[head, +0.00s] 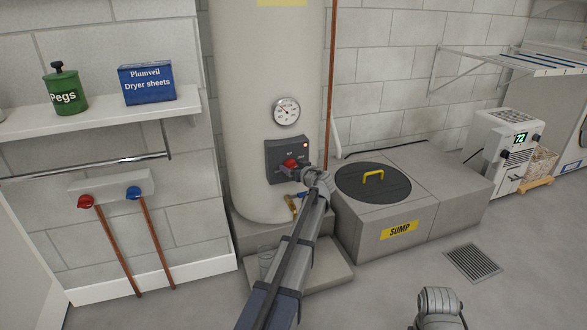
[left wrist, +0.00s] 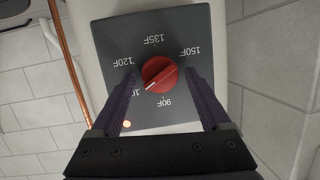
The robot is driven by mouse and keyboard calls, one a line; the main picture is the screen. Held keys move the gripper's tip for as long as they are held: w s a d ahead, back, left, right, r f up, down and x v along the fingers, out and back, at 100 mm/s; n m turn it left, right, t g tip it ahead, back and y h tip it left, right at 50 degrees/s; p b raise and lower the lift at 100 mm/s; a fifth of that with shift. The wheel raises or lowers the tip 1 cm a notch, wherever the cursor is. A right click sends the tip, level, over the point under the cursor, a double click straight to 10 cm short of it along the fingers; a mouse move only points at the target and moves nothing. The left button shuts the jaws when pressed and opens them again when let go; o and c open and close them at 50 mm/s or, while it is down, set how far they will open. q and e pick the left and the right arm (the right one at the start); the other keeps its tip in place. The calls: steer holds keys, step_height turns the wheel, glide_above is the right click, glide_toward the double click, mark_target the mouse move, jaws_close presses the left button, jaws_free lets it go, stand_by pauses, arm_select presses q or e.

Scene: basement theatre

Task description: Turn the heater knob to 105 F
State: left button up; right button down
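The red heater knob (head: 290,164) sits on a dark grey control panel (head: 272,152) low on the tank. In the left wrist view the knob (left wrist: 160,72) is seen upside down, ringed by labels from 90F to 150F. Its white mark runs from lower left to upper right; the lower-left end lies toward a label starting "10", partly covered by a finger. My left gripper (head: 299,168) is at the panel. Its two fingers (left wrist: 160,84) stand open on either side of the knob, with a gap showing on each side.
An orange light (left wrist: 127,124) glows on the panel. A round gauge (head: 286,111) is above it on the pale tank (head: 240,80). The sump lid (head: 375,184) is to the right. A copper pipe (head: 331,90) runs beside the tank.

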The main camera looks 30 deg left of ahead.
arm_select(q)
steer(key=shift+o, duration=0.4)
steer(key=shift+d, duration=0.1)
steer(key=p+v, duration=0.2)
steer(key=v, duration=0.5)
steer(key=shift+s+d, duration=0.25)
steer(key=shift+r, duration=0.1)
